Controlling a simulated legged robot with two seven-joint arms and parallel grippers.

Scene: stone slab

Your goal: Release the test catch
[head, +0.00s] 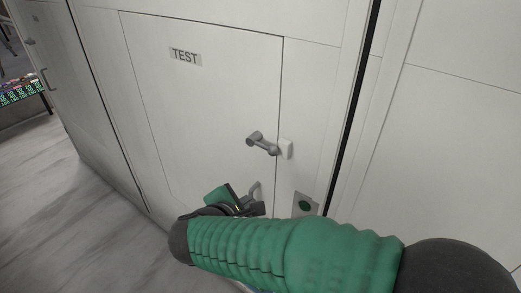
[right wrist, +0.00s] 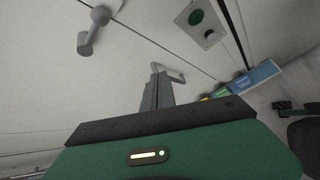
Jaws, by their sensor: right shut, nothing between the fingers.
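The test panel (head: 200,110) is a pale door with a "TEST" label (head: 185,56) near its top, and it looks closed. A grey lever catch (head: 262,144) sits at its right edge, beside a small white block (head: 286,149). It also shows at upper left in the right wrist view (right wrist: 90,32). My right gripper (head: 256,208) is below the catch, apart from it. In the right wrist view its fingers (right wrist: 158,78) are together and empty, close to a thin grey pull handle (right wrist: 172,72); I cannot tell whether they touch it. My left gripper is out of view.
A green button on a plate (head: 305,205) is right of the panel, partly above my right arm. The floor at left is clear.

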